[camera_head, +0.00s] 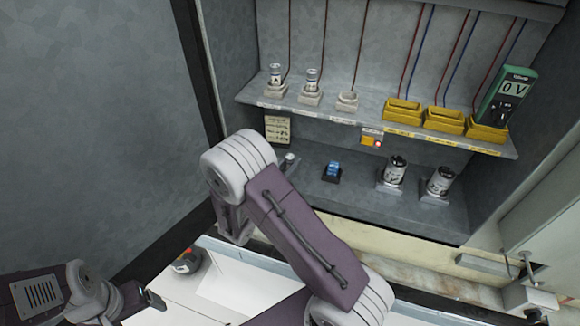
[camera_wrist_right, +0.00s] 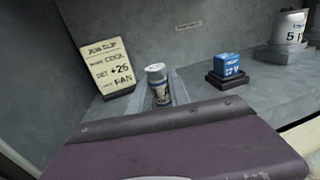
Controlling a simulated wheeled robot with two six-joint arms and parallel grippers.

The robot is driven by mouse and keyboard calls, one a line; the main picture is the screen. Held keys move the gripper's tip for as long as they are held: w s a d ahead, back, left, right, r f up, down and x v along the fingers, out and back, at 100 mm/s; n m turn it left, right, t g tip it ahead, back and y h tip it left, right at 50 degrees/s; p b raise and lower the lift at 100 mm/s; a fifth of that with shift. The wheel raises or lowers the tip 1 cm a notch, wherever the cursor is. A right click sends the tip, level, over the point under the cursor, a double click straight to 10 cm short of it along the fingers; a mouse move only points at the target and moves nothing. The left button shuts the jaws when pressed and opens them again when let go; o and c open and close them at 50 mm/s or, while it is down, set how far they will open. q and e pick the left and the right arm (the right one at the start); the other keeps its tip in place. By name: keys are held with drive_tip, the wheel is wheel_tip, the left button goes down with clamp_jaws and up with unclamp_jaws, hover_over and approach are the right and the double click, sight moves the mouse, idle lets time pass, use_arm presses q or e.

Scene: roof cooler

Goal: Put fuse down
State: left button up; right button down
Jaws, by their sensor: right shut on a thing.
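A small cylindrical fuse (camera_wrist_right: 158,92) with a pale cap and a printed label stands out between the grey fingers of my right gripper (camera_wrist_right: 162,88) in the right wrist view. The gripper is shut on it, low in front of the cabinet's back wall. In the head view my right gripper (camera_head: 288,162) is mostly hidden behind my own arm. Two similar fuses (camera_head: 276,75) (camera_head: 312,78) stand upright in pale holders on the upper shelf. A third holder (camera_head: 347,100) beside them is empty. My left gripper (camera_head: 154,299) is at the lower left, its opening unclear.
On the cabinet floor are a blue block (camera_head: 332,169) on a black base and two silver cans (camera_head: 394,171) (camera_head: 439,182). A job slip (camera_head: 278,130) leans at the left. Yellow trays (camera_head: 403,112) and a green meter (camera_head: 507,92) reading 0 V occupy the shelf's right.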

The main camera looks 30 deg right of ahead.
drive_tip(key=shift+f, duration=0.1)
drive_tip(key=c, duration=1.2)
unclamp_jaws()
drive_tip(key=shift+c, duration=0.2)
drive_tip(key=shift+r, duration=0.2)
drive_tip(key=v, duration=1.2)
drive_tip(key=s+d+f+m+g+y, duration=0.3)
drive_tip(key=s+f+m+g+y, duration=0.1)
drive_tip(key=s+m+g, duration=0.25)
drive_tip(key=s+d+f+m+g+y, duration=0.35)
drive_tip(key=s+m+g, duration=0.2)
drive_tip(key=s, duration=0.25)
drive_tip(key=w+a+m+t+y, duration=0.3)
drive_tip(key=a+m+y, duration=0.5)
drive_tip(key=m, duration=0.4)
drive_tip(key=shift+w+a+f+t+b, duration=0.3)
drive_tip(key=shift+f+t, duration=0.1)
drive_tip(key=shift+t, duration=0.3)
